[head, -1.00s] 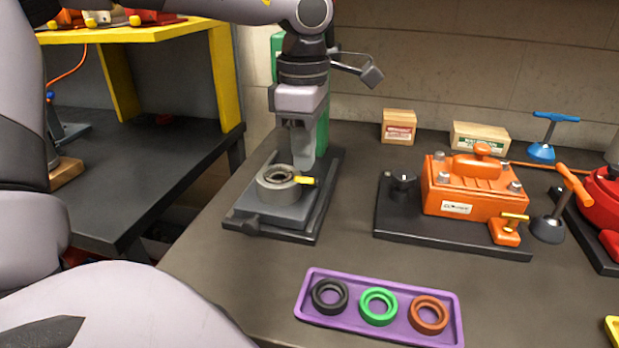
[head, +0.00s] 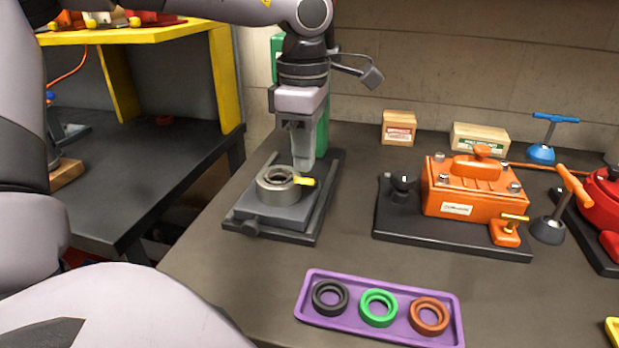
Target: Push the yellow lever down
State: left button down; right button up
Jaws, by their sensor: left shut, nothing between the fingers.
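The yellow lever (head: 304,181) is a small yellow-tipped handle. It sticks out to the right from a round grey ring-shaped fitting (head: 277,195) on a dark grey base (head: 255,224). My left gripper (head: 303,166) points down just behind and above the lever, with its fingers shut and empty. The fingertips look very close to the lever; I cannot tell whether they touch it. My right gripper is not in view.
A green post (head: 322,130) stands behind my left gripper. An orange motor unit (head: 470,190) on a black plate is to the right. A purple tray (head: 394,337) with black, green and brown rings lies in front. Two small boxes, one a tan box (head: 398,128), stand by the wall.

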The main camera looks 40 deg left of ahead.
aim_at(304, 186)
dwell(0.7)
pick_arm(q)
jog(key=shift+f+b, duration=0.4)
jog(key=shift+f, duration=0.05)
jog(key=shift+f+b, duration=0.4)
jog(key=shift+f, duration=0.1)
jog(key=shift+f+b, duration=0.9)
jog(key=shift+f, duration=0.3)
jog(key=shift+f+b, duration=0.3)
jog(key=shift+f, duration=0.1)
jog(key=shift+f+b, duration=0.4)
jog(key=shift+f, duration=0.05)
jog(key=shift+r, duration=0.15)
notch_tip(304, 186, up, 7)
jog(key=p, duration=0.5)
jog(key=shift+p, duration=0.35)
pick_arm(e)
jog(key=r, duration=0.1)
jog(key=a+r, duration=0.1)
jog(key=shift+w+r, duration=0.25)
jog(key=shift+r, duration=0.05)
